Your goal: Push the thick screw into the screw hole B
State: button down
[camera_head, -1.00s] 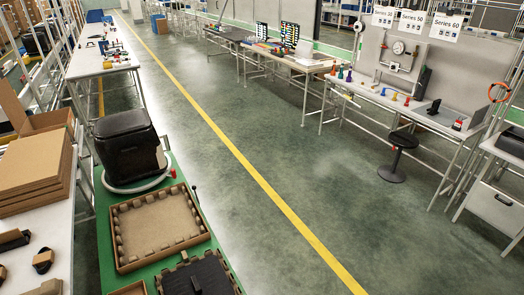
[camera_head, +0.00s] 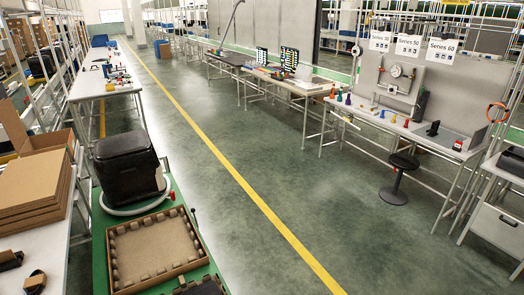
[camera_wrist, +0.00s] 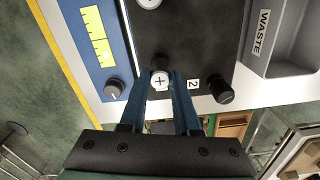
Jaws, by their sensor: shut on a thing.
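In the wrist view, my gripper (camera_wrist: 171,78) has its two blue fingers reaching up over a dark panel (camera_wrist: 200,28). The fingertips are closed in on a small piece with a round white face and a dark cross mark (camera_wrist: 160,80). A black round part (camera_wrist: 160,62) sits right above it, partly between the tips. I cannot tell whether the cross-marked piece is the thick screw or whether it touches the panel. I cannot make out a screw hole marked B. In the head view, my gripper does not show.
On the panel, a black knob (camera_wrist: 222,92) stands right of the fingers beside a "2" label. Another knob (camera_wrist: 115,88) is on the blue strip at left. A grey WASTE bin (camera_wrist: 290,40) is at right.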

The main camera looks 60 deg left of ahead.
jog(key=shift+f, duration=0.2)
jog(key=c, duration=0.5)
grip_release()
jog(key=shift+c, duration=0.2)
jog(key=shift+r, duration=0.15)
notch_tip(320, 180, up, 13)
jog(key=b, duration=0.1)
